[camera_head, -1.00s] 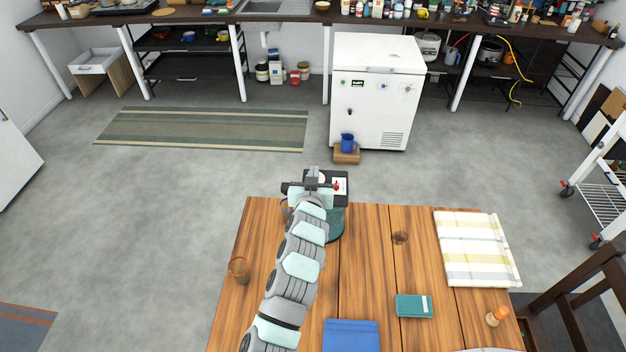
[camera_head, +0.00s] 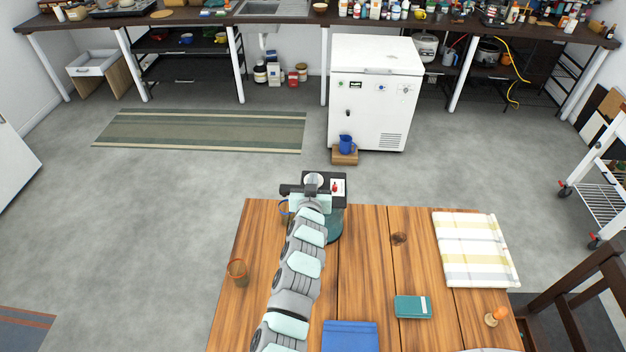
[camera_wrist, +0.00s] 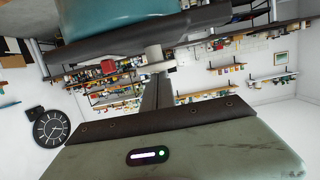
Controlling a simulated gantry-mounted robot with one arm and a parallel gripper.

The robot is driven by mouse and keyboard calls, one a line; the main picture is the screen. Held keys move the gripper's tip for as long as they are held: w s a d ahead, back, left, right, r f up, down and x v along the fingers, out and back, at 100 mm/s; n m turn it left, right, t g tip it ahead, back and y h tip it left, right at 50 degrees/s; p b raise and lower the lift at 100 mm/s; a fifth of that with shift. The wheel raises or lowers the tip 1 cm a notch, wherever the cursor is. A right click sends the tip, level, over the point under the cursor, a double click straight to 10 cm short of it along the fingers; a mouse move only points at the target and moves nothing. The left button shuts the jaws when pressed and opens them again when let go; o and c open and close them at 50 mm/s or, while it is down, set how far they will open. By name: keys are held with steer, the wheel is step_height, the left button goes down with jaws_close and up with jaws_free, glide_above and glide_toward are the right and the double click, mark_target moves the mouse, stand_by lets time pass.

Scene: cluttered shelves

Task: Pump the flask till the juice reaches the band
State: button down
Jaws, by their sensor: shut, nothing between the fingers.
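The flask (camera_head: 334,226) stands at the far edge of the wooden table, with a teal body and a black top carrying a white panel with a red mark. My arm hides its left side. My gripper (camera_head: 313,183) is at the flask's top, shut and empty. In the wrist view my gripper (camera_wrist: 155,60) shows its fingertips close to the flask's dark top (camera_wrist: 190,28); I cannot tell whether they touch. A vessel (camera_head: 284,207) shows partly at the flask's left, mostly hidden, so its juice level cannot be seen. A brownish glass (camera_head: 238,275) stands at the table's left edge.
A blue cloth or folder (camera_head: 350,337), a teal book (camera_head: 412,307), a folded striped towel (camera_head: 475,250) and an orange-topped item (camera_head: 496,316) lie on the table. The table's middle is clear. A chair (camera_head: 575,300) stands at the right.

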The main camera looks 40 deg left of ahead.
step_height(320, 180, down, 2)
steer(key=shift+f+b, duration=0.25)
steer(key=shift+b, duration=0.5)
steer(key=shift+s+f, duration=0.1)
steer(key=shift+f, duration=0.3)
stand_by(2.2)
steer(key=shift+r, duration=0.15)
step_height(320, 180, up, 4)
steer(key=p, duration=0.2)
steer(key=shift+r+p, duration=0.1)
steer(key=shift+p, duration=0.3)
steer(key=shift+s+r, duration=0.1)
steer(key=shift+r, duration=0.15)
steer(key=b+v, duration=0.1)
steer(key=v, duration=0.8)
steer(key=shift+d+r, duration=0.25)
steer(key=shift+s, duration=0.1)
